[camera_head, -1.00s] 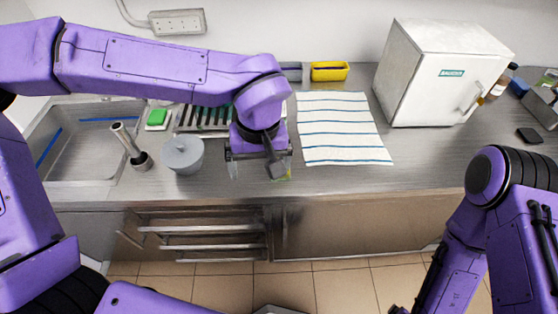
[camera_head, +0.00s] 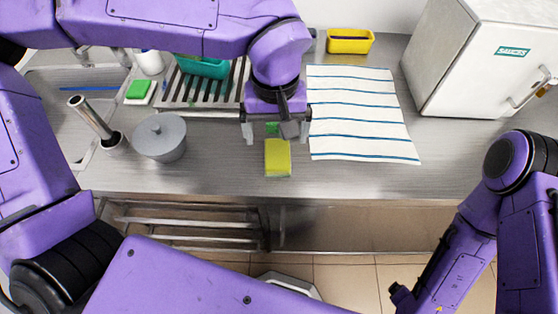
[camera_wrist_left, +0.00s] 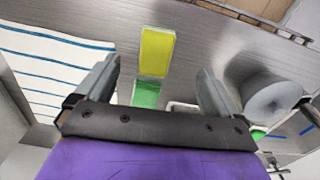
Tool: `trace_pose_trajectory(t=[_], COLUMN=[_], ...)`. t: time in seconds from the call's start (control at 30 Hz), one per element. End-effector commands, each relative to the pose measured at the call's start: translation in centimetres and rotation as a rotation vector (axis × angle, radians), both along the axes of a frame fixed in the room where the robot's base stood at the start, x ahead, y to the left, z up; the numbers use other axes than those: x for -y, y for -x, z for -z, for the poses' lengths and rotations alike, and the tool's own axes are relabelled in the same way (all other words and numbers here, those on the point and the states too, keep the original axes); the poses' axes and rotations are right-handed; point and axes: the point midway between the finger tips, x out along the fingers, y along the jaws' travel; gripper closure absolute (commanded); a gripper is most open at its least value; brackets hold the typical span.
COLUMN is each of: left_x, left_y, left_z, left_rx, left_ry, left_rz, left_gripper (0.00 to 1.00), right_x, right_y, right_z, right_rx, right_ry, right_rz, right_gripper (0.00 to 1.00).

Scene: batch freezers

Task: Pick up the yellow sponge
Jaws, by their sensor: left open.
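The yellow sponge (camera_head: 278,158) lies on the steel counter near its front edge, left of the striped cloth. It also shows in the left wrist view (camera_wrist_left: 157,52), just beyond the fingertips. My left gripper (camera_head: 277,133) is open and empty above the counter, on the far side of the sponge. In the left wrist view its two fingers (camera_wrist_left: 157,75) stand apart on either side of a green piece (camera_wrist_left: 145,94) at the sponge's near end. Whether that piece belongs to the sponge I cannot tell. My right arm shows at the right, but its gripper does not.
The striped cloth (camera_head: 360,115) lies close to the right. A grey lidded pot (camera_head: 160,140) and a metal cylinder (camera_head: 95,120) stand left. Behind are a drain rack (camera_head: 200,95), a teal container (camera_head: 205,67) and a yellow bin (camera_head: 350,41). A white freezer (camera_head: 470,60) stands right.

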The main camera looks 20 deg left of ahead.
Motion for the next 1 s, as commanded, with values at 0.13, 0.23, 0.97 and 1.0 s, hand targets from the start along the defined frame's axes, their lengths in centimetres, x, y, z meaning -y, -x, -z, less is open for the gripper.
trace_pose_trajectory(t=[0.13,0.23,0.97,1.0], left_x=[0.0,0.0,0.2,0.2], left_y=[0.0,0.0,-0.4,-0.4], left_z=[1.9,3.6,11.8,11.8], left_rx=[-0.001,-0.004,0.0,0.0], left_ry=[-0.001,-0.003,0.0,0.0], left_rz=[0.0,0.003,0.003,0.003], left_gripper=[0.04,0.04,0.04,0.04], right_x=[0.0,0.0,0.0,0.0], right_y=[0.0,0.0,0.0,0.0], right_z=[1.5,1.3,1.0,1.0], right_rx=[0.001,0.001,0.001,0.001], right_ry=[0.001,0.001,0.0,0.001], right_rz=[0.0,0.0,0.0,0.0], right_gripper=[0.1,0.1,0.1,0.1])
